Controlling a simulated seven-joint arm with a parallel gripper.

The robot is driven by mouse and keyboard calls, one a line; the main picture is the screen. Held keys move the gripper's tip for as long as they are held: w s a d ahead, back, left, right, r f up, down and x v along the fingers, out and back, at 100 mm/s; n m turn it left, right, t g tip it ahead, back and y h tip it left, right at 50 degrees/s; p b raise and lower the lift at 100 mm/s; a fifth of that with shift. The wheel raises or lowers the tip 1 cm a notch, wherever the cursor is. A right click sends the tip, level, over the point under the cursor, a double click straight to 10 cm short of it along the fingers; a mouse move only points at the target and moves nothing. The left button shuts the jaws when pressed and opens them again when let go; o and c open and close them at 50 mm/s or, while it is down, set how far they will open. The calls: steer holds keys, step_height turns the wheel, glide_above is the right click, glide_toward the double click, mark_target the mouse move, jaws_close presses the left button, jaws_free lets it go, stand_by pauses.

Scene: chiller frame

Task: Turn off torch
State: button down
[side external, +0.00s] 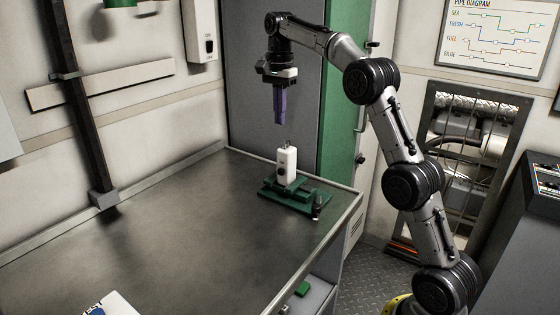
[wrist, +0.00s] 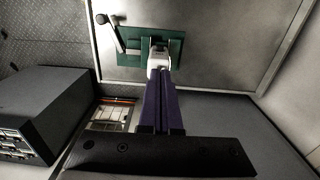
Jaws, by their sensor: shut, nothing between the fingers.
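A white box-shaped torch (side external: 287,165) with a dark round spot on its front stands upright on a green base (side external: 292,195) near the table's right corner. In the wrist view the torch (wrist: 158,56) shows just past my fingertips, partly hidden by them, on the green base (wrist: 130,45). My gripper (side external: 280,120) points straight down above the torch, apart from it, with its purple fingers together and empty. The fingers also show in the wrist view (wrist: 161,85). I cannot tell whether the torch is lit.
The grey table (side external: 150,225) is mostly bare. A small lever (side external: 317,206) stands at the base's right corner. A dark post (side external: 85,110) rises at the table's back left. A grey and green cabinet (side external: 270,110) stands behind. A white item (side external: 112,303) lies at the front left.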

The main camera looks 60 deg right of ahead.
mark_target(280, 170)
stand_by(0.3)
step_height(280, 170, down, 14)
steer(key=shift+r, duration=0.1)
stand_by(0.5)
steer(key=shift+s+f, duration=0.1)
steer(key=shift+f, duration=1.1)
step_height(280, 170, up, 14)
steer(key=shift+r, duration=0.15)
steer(key=shift+a, duration=0.1)
